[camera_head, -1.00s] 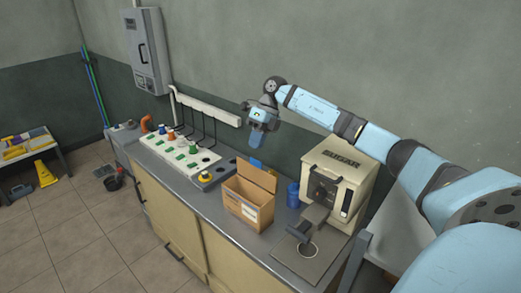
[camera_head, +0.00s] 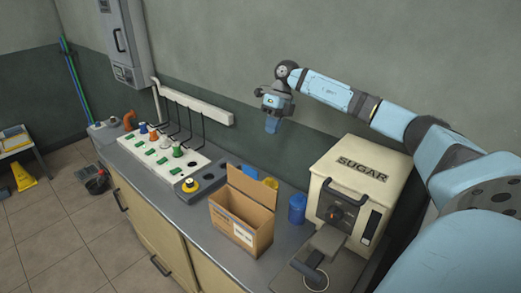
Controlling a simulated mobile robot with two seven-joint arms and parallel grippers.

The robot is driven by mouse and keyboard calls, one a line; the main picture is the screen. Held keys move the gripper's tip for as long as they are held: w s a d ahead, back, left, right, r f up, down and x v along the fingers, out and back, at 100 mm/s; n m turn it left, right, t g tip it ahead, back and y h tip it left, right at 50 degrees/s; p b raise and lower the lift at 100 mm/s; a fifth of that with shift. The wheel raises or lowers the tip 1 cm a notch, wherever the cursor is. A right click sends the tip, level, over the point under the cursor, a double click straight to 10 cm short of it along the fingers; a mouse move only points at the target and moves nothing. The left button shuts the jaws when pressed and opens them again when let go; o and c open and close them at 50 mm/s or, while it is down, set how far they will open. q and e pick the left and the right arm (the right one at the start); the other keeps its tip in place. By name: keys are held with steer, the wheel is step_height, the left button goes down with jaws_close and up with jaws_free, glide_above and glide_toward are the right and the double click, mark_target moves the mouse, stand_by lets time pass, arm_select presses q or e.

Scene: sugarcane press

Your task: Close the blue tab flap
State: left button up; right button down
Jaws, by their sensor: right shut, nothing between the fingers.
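An open cardboard box (camera_head: 224,218) stands on the counter near the middle. Its rear flap (camera_head: 251,187) stands up, tilted. A small blue piece (camera_head: 249,171) shows just above the flap's top edge; I cannot tell whether it is joined to the flap. My right gripper (camera_head: 272,126) hangs pointing down, above and behind the box, well clear of the flap. It is shut with nothing in it. My left gripper is not in view.
A blue canister (camera_head: 297,208) and a cream SUGAR machine (camera_head: 348,180) stand right of the box. A white rack (camera_head: 158,149) with coloured bottles lies to the left. The wall rises close behind.

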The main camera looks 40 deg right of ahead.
steer(key=p, duration=0.2)
glide_toward(250, 182)
step_height(250, 182, down, 3)
steer(key=d, duration=0.3)
steer(key=a+p, duration=0.1)
steer(key=a, duration=0.3)
